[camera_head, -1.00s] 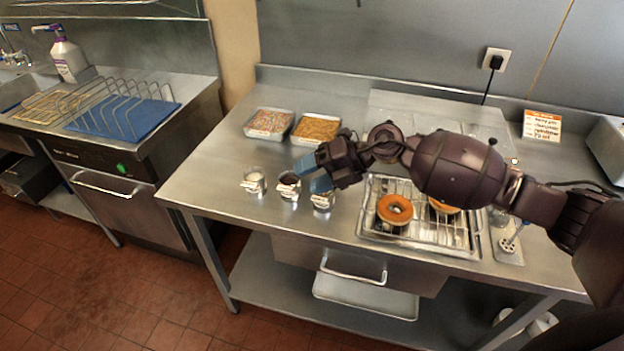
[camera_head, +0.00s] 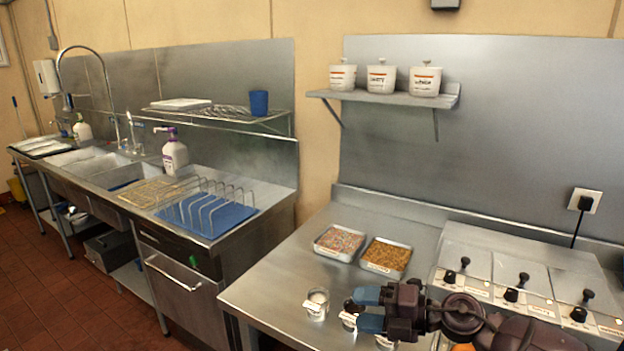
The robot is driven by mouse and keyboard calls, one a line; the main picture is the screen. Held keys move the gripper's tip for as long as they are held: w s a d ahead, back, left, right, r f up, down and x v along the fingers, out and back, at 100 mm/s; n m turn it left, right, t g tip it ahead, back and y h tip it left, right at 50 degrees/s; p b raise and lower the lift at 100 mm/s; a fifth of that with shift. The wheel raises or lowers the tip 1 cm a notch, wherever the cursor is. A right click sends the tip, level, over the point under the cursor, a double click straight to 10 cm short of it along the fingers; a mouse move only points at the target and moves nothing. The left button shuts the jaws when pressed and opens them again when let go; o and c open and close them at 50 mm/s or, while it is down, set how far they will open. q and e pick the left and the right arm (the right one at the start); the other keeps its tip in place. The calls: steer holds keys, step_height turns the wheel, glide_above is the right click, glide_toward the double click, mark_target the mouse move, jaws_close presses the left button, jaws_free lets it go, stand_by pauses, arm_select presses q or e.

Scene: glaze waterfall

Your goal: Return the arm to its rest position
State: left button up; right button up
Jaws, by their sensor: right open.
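My right arm comes in from the lower right. Its gripper (camera_head: 362,309), with two blue fingertips spread apart, is open and points left. It appears in front of a dark-filled labelled cup (camera_head: 349,319), partly hiding it. A labelled cup with pale contents (camera_head: 317,303) stands just left of the fingertips on the steel table (camera_head: 272,300). A third cup (camera_head: 384,343) shows only in part below the gripper. Nothing shows between the fingers. I cannot tell the gap between gripper and cups. My left gripper is out of view.
Trays of sprinkles (camera_head: 340,242) and brown topping (camera_head: 387,257) lie behind the gripper. Lidded wells with black knobs (camera_head: 512,294) stand at right. A wall shelf (camera_head: 385,97) holds white pots. A rack on a blue mat (camera_head: 205,214) sits beside the sink at left.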

steer(key=s+d+f+m+t+h, duration=0.2)
steer(key=s+d+m+t+h, duration=0.45)
steer(key=m, duration=0.65)
steer(key=s+d+f+m+t+h, duration=0.1)
steer(key=d+m+t+h, duration=0.4)
steer(key=m+h, duration=0.55)
steer(key=s+d+f+m+g, duration=0.2)
steer(key=s+f+m+g, duration=0.15)
steer(key=s, duration=0.45)
steer(key=s+d+f+m+g+y, duration=0.1)
steer(key=s+f+m+g, duration=0.1)
steer(key=s+f+g, duration=0.4)
steer(key=s+d+f+m+g, duration=0.1)
steer(key=s+d+m+g, duration=0.2)
steer(key=s, duration=0.6)
steer(key=w+f+n+t, duration=0.1)
steer(key=w+f+t, duration=0.6)
steer(key=f, duration=0.4)
steer(key=shift+w+a+f+y+b, duration=0.3)
steer(key=shift+a+f+y+b, duration=0.05)
steer(key=shift+a+y+b, duration=0.05)
